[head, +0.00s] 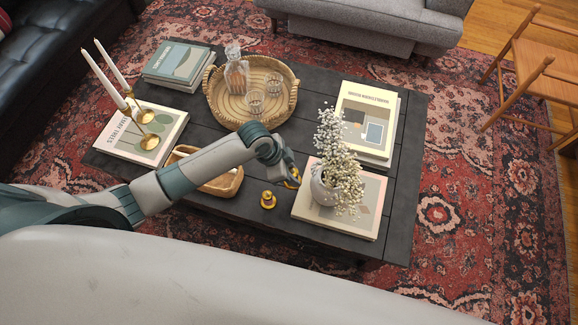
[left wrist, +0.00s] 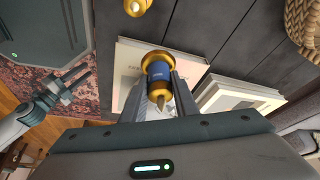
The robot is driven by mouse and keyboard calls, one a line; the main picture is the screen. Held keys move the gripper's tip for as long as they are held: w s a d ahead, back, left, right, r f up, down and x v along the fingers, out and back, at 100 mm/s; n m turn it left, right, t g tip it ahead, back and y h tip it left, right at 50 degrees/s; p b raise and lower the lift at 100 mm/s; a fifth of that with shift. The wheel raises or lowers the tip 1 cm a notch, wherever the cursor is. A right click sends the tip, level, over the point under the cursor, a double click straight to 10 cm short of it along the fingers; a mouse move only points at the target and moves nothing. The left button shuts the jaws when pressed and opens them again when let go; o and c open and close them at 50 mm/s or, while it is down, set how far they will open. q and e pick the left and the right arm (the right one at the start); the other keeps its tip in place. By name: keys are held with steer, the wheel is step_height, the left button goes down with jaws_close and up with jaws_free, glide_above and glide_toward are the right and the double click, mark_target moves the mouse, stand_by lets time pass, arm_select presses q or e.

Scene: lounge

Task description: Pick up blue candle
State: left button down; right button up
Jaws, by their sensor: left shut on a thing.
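My left gripper (head: 290,178) is over the table's front part, just left of the vase. In the left wrist view its fingers (left wrist: 160,90) are shut on the blue candle (left wrist: 158,72), a small blue piece with gold ends. In the head view the candle's blue body is hidden; only a bit of gold shows at the fingers. My right gripper (left wrist: 72,88) shows at the left of the left wrist view, with its dark fingers apart and empty.
A brass piece (head: 268,200) stands on the dark table (head: 318,92) left of a book (head: 367,220) bearing a white vase of flowers (head: 325,188). A wooden basket (head: 226,186) is under my left arm. A round woven tray (head: 214,91) holds a decanter (head: 236,75) and glasses.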

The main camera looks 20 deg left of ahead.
arm_select(q)
steer(key=shift+s+d+r, duration=0.35)
steer(key=shift+s+r, duration=0.1)
steer(key=shift+s, duration=0.1)
steer(key=w+a+r+n+t+y, duration=0.1)
steer(key=a+r+n, duration=0.4)
steer(key=r, duration=0.6)
steer(key=w+a+r+n+t+y, duration=0.1)
steer(key=w+a+r+n+y, duration=0.2)
steer(key=a+r+n, duration=0.2)
step_height(320, 180, up, 6)
steer(key=n, duration=0.3)
steer(key=shift+w+t, duration=0.15)
steer(key=shift+t, duration=0.25)
